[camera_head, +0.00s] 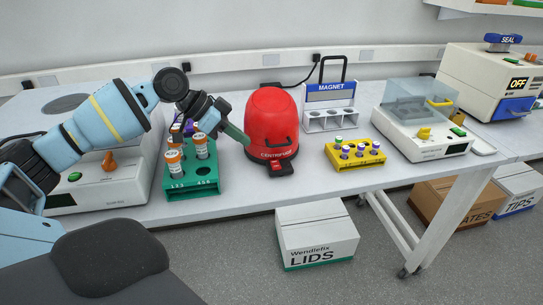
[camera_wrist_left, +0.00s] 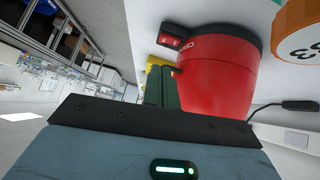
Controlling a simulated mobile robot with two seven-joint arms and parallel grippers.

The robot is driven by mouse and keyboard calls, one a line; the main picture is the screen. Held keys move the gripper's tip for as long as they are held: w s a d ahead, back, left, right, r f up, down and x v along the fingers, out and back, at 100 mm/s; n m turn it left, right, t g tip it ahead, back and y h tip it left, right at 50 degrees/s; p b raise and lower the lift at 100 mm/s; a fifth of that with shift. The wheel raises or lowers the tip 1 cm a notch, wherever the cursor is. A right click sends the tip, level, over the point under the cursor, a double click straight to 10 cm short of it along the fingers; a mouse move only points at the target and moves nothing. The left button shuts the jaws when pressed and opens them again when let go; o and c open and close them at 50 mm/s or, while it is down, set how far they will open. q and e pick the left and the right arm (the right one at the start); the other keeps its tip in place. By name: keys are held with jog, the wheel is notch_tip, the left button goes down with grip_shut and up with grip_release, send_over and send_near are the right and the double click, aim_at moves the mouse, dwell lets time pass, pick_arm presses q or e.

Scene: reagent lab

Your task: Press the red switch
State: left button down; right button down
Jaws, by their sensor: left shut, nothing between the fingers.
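The red switch (camera_head: 281,170) sits in a dark housing at the front foot of the red centrifuge (camera_head: 270,118). In the left wrist view, the switch (camera_wrist_left: 171,41) shows at the top, beside the upright body of the centrifuge (camera_wrist_left: 215,70). My left gripper (camera_head: 237,135) is shut and empty, its green fingertips close to the left side of the centrifuge. I cannot tell whether they touch it. In the left wrist view, the fingers (camera_wrist_left: 161,88) reach up towards the centrifuge, apart from the switch. My right gripper is not in view.
A green rack (camera_head: 192,190) with orange-capped bottles stands below my left gripper. A yellow tube rack (camera_head: 355,158) and the white magnet rack (camera_head: 331,108) stand right of the centrifuge. A white balance (camera_head: 420,140) is farther right. The table front before the switch is clear.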

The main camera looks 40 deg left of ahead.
pick_arm(q)
send_near(286, 169)
jog(key=x, duration=0.3)
jog(key=shift+w+d+f, duration=0.25)
jog(key=shift+d+f, duration=0.05)
jog(key=shift+f, duration=0.1)
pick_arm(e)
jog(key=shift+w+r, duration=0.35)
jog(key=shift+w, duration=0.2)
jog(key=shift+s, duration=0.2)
pick_arm(q)
jog(key=shift+p, duration=0.3)
